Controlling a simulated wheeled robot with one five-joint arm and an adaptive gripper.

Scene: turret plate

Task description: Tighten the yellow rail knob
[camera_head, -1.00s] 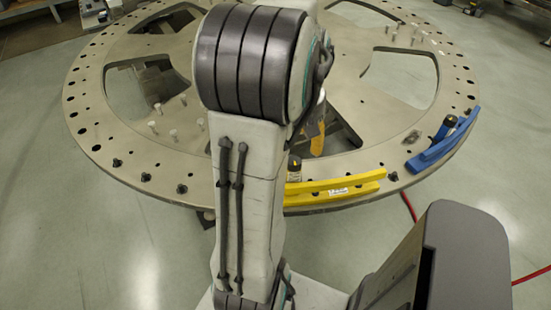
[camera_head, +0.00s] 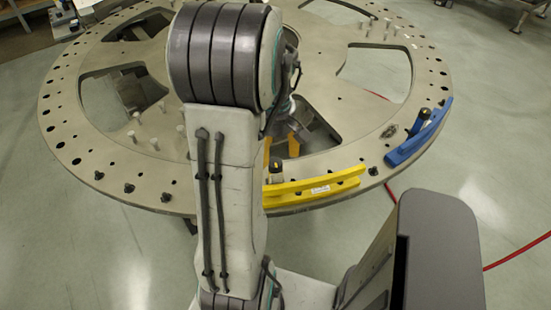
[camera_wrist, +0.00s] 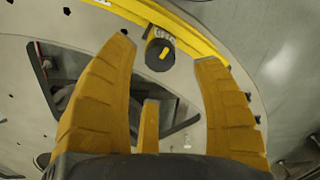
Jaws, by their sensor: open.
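The yellow rail (camera_head: 325,187) lies along the front rim of the round plate (camera_head: 110,170). The rail knob is a dark round cap (camera_head: 276,168) standing at the rail's inner side. In the wrist view the knob (camera_wrist: 154,54) is dark with a yellow mark on top, beside the yellow rail (camera_wrist: 190,35). My gripper (camera_head: 281,150) is just above and behind the knob, partly hidden by my arm. In the wrist view my gripper (camera_wrist: 164,50) is open, its orange fingers spread with the knob between the tips in the picture. I see no contact; the height gap is unclear.
A blue rail (camera_head: 425,142) with its own dark knob (camera_head: 422,113) sits on the plate's right rim. Several pale pegs stand on the plate. The plate has large cut-outs and rim holes. A red cable (camera_head: 518,258) lies on the floor.

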